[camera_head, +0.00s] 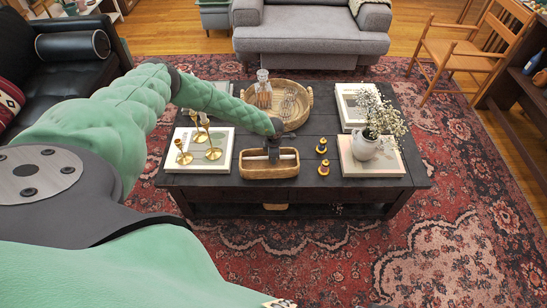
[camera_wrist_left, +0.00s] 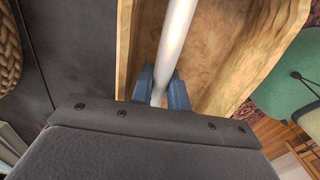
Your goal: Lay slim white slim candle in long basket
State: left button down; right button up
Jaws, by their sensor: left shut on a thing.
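The slim white candle (camera_wrist_left: 178,35) shows in the wrist view as a pale rod between the two blue fingers of my left gripper (camera_wrist_left: 165,88). My left gripper is shut on it. The long basket (camera_head: 268,174) is a wooden-looking rectangular box at the front of the dark table; its inside and side wall (camera_wrist_left: 124,45) show in the wrist view. In the head view my left gripper (camera_head: 273,156) is over the basket, with its fingertips at or inside the opening. I cannot tell whether the candle touches the basket floor.
The dark coffee table (camera_head: 225,183) also bears a round basket (camera_head: 304,118) with glass bottles, a white book (camera_head: 190,160) with gold candle holders, small gold-and-dark items (camera_head: 323,168) right of the long basket, and a white flower vase (camera_head: 366,147) on books.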

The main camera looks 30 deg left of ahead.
jog(key=shift+s+r, duration=0.1)
jog(key=shift+s, duration=0.05)
pick_arm(q)
jog(key=c, duration=1.3)
grip_release()
jog(key=shift+r, duration=0.2)
notch_tip(320, 180, up, 7)
jog(key=shift+r+b, duration=0.15)
jog(key=shift+b, duration=0.6)
pick_arm(e)
notch_tip(320, 180, up, 6)
jog(key=shift+s+a+f, duration=0.1)
jog(key=shift+s, duration=0.05)
